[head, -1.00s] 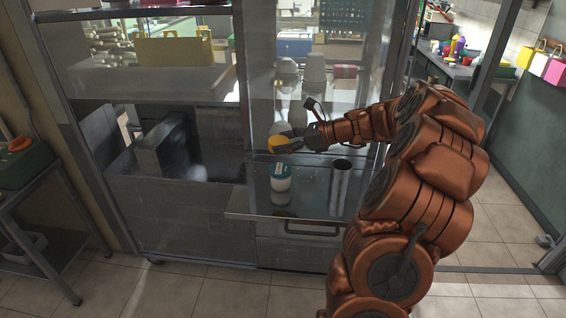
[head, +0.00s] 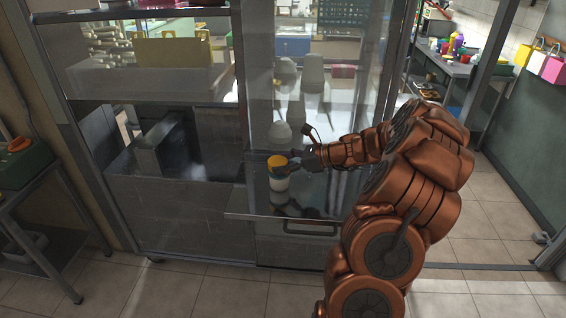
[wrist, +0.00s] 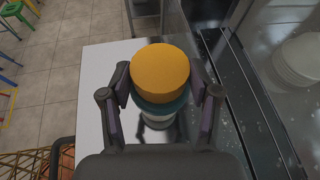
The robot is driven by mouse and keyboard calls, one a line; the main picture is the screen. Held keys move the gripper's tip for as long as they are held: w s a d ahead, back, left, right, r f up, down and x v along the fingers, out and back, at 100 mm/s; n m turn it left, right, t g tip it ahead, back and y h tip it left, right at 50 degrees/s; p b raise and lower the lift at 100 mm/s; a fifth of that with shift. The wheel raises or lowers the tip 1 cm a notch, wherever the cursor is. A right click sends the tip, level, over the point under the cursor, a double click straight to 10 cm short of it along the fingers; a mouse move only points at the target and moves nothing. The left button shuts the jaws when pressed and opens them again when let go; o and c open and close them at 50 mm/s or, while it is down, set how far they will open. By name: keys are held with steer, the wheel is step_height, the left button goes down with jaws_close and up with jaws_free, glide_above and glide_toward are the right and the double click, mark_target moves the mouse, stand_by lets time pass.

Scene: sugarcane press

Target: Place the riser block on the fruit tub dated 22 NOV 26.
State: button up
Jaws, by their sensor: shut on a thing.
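The riser block is a short orange-yellow cylinder (head: 277,161), also large in the middle of the wrist view (wrist: 160,70). My gripper (head: 287,165) is shut on its sides, with one finger left and one right of it in the wrist view (wrist: 160,82). A white fruit tub (head: 279,183) with a teal lid (wrist: 161,107) stands upright on the steel shelf, straight under the block. The block hides most of the lid. I cannot tell whether block and lid touch. No date is readable on the tub.
The steel shelf (head: 240,214) has bare room left of the tub. A glass panel stands close behind, with a white rounded container (head: 280,133) and stacked white tubs (head: 313,70) beyond. A dark rail (wrist: 245,90) runs right of my gripper in the wrist view.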

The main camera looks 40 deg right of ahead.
steer(key=o, duration=1.2)
steer(key=shift+c, duration=0.2)
steer(key=b+v, duration=0.4)
steer(key=v, duration=0.8)
steer(key=s+a+n+g, duration=0.35)
steer(key=a+n, duration=0.35)
steer(key=a, duration=0.7)
steer(key=s+a+n+g, duration=0.3)
steer(key=a+n+g, duration=0.25)
steer(key=a, duration=0.85)
steer(key=s+a+f+n+g+h, duration=0.35)
steer(key=s+a+n, duration=0.4)
steer(key=s, duration=0.35)
steer(key=s+d+f+n+h, duration=0.2)
steer(key=s+n+h, duration=0.3)
steer(key=s, duration=0.6)
steer(key=d+n, duration=0.1)
steer(key=n, duration=0.1)
steer(key=shift+s+n, duration=0.15)
steer(key=shift+n, duration=0.15)
